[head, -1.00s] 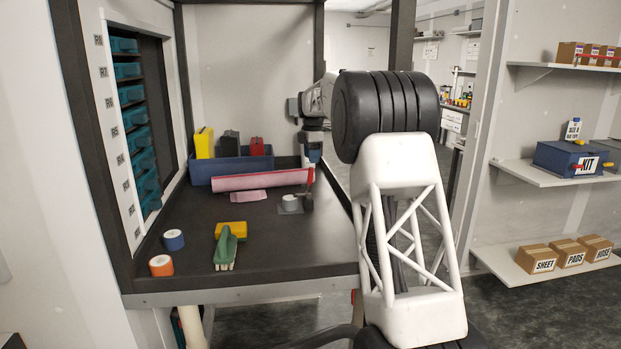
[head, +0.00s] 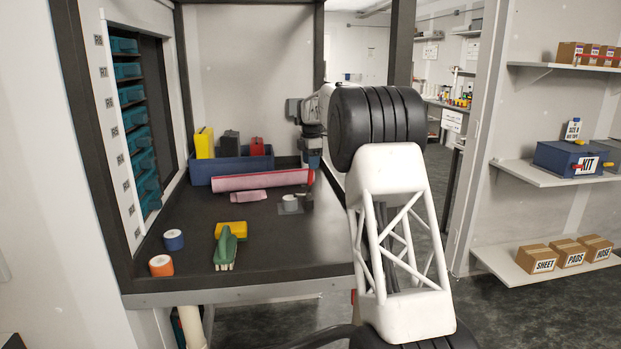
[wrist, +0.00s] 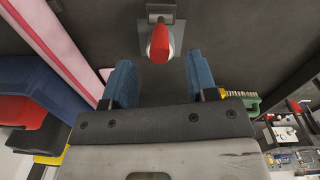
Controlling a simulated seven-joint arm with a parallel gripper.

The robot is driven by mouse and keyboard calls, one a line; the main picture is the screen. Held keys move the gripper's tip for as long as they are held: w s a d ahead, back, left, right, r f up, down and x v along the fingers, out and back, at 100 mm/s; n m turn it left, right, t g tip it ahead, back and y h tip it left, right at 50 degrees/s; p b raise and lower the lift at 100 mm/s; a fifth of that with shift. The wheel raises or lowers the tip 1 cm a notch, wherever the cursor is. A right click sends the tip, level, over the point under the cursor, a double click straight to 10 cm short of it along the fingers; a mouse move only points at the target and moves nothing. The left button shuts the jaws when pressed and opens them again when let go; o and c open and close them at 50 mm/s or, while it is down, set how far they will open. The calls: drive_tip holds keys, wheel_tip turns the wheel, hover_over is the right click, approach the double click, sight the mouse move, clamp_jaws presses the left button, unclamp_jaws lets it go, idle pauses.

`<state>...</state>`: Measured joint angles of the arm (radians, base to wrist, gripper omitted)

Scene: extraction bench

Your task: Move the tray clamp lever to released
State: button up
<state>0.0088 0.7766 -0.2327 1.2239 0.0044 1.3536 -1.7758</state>
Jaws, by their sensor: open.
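The clamp lever shows in the wrist view as a red-tipped handle (wrist: 159,46) on a small grey plate with a metal bracket. In the head view my gripper (head: 312,160) hangs above the bench, close to the lever. I cannot tell whether a finger touches it.
A pink roll (head: 255,182) lies in front of a blue bin (head: 230,168) at the back. A green brush (head: 226,248), yellow block (head: 231,227) and two tape rolls are nearer the front.

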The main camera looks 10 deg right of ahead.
sight(311, 184)
drive_tip(key=shift+f, duration=3.15)
clamp_jaws()
